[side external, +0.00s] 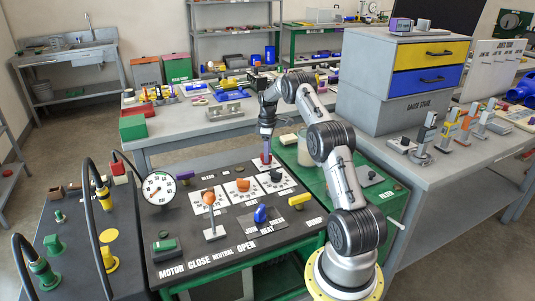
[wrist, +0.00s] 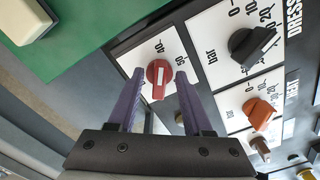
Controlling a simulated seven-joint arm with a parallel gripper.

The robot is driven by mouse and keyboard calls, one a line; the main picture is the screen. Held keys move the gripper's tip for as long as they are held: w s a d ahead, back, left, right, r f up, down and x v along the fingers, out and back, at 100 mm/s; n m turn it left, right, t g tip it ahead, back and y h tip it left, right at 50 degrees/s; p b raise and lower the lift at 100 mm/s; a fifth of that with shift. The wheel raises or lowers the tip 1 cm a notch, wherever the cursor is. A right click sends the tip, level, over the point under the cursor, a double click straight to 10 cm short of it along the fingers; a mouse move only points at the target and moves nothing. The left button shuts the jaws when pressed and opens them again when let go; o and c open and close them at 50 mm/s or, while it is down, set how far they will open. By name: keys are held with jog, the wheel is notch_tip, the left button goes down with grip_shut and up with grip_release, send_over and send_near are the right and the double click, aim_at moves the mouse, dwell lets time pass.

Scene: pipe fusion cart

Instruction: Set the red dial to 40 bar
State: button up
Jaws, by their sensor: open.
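The red dial (wrist: 159,79) sits on a white plate (wrist: 128,57) in the wrist view. Printed numbers 40 and 50 show at the plate's far side. A pale line runs along the dial's grip, roughly up and down in the picture; which end is the pointer I cannot tell. My gripper (wrist: 160,74) is open, with one purple finger on each side of the dial. Whether the fingers touch it is unclear. In the side view my gripper (side external: 266,158) points down at the back of the black panel (side external: 222,230), mostly hiding the dial.
Close by are a black dial (wrist: 252,46) and an orange dial (wrist: 259,113) on their own white plates. A round gauge (side external: 158,188) stands left of the panel. A blue knob (side external: 261,213) and an orange-topped lever (side external: 209,199) stand nearer the front.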

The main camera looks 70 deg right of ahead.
notch_tip(320, 180, up, 14)
dwell(0.4)
jog(key=shift+f, duration=0.15)
